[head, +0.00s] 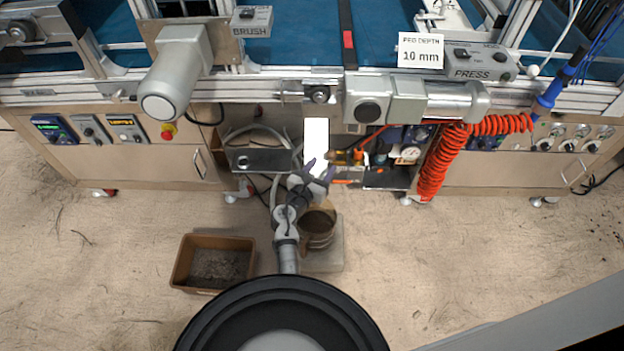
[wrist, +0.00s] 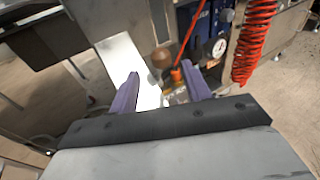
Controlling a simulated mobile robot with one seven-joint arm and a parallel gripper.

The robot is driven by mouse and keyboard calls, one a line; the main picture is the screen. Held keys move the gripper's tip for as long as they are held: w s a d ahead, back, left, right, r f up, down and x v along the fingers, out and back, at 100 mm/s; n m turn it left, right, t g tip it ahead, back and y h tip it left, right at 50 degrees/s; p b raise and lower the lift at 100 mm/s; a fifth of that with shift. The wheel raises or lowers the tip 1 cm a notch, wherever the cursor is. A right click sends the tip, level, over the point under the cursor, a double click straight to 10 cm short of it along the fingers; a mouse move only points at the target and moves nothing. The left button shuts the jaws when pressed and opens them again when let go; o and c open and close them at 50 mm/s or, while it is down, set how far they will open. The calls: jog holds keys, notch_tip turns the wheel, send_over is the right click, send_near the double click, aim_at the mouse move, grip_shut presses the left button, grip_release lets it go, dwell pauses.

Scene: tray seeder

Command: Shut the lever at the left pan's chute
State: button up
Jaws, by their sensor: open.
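My gripper (head: 321,168) is open and empty in front of the machine's middle bay, and its two purple fingers (wrist: 160,78) reach forward in the wrist view. A bright white sloping strip (head: 316,132), which looks like a chute, runs down behind the fingers; it also shows in the wrist view (wrist: 122,58). A brown round knob (wrist: 161,58), possibly the lever's end, appears between and beyond the fingertips, apart from them. A dark flat pan (head: 270,160) is left of the gripper. The lever's arm and its position cannot be made out.
An orange-yellow item (head: 350,157) sits just right of the gripper. A red coiled hose (head: 434,165) hangs farther right. A brown bin of soil (head: 215,264) and a brown bucket (head: 318,230) stand on the floor below. Open floor lies at both sides.

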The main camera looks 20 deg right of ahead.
jog(key=v, duration=0.6)
jog(key=shift+a, duration=0.2)
jog(key=shift+s+r, duration=0.1)
